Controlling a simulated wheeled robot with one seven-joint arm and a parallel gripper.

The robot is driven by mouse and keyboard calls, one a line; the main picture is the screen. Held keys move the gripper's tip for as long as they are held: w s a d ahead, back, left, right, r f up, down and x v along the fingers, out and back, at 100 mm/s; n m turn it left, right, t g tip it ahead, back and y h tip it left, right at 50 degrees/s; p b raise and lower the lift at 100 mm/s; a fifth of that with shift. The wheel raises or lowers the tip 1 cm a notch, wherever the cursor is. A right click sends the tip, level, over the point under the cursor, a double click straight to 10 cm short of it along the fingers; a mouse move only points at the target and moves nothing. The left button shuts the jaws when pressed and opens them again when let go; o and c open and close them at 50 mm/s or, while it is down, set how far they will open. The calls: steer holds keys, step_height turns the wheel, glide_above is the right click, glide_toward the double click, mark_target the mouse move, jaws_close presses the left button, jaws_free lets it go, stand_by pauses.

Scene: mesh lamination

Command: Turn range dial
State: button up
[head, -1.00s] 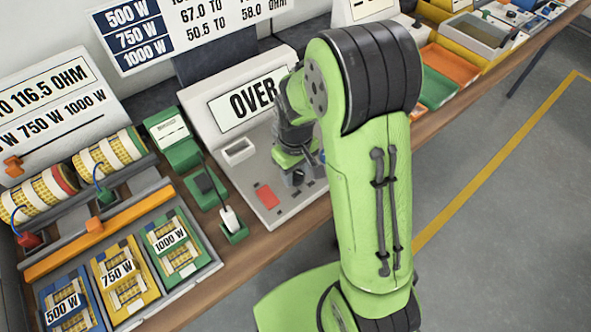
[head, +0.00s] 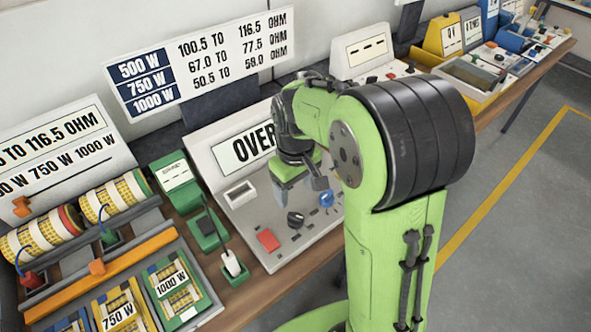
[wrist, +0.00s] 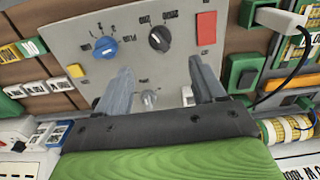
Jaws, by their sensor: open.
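The grey control panel (head: 258,222) below the sloped "OVER" display carries a black dial (head: 295,219), a blue dial (head: 326,198) and a red button (head: 268,240). In the wrist view the blue dial (wrist: 105,47) and the black dial (wrist: 160,38) show upside down beside the red button (wrist: 206,27). Their small labels are too blurred to tell which is the range dial. My gripper (wrist: 160,66) is open and empty above the panel, its fingers apart from both dials. A small silver knob (wrist: 149,97) shows between the fingers. In the head view my gripper (head: 296,188) is partly hidden by my arm.
A green holder with a white-tipped probe (head: 233,264) stands left of the panel. Further left are coils and wattage cards (head: 178,291) in a tray. Yellow and white devices (head: 455,38) stand to the right along the bench. The floor in front is clear.

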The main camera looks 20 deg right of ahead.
step_height(320, 180, up, 4)
steer(key=shift+r+p, duration=0.25)
steer(key=shift+p, duration=0.1)
steer(key=s+r+m+t, duration=0.2)
steer(key=s+r, duration=0.1)
steer(key=s, duration=0.5)
steer(key=s+r+m+t, duration=0.1)
steer(key=s+r+t, duration=0.2)
steer(key=s, duration=0.6)
steer(key=shift+s+r+m+t, duration=0.15)
steer(key=shift+r+m+t, duration=0.15)
steer(key=shift+m, duration=0.1)
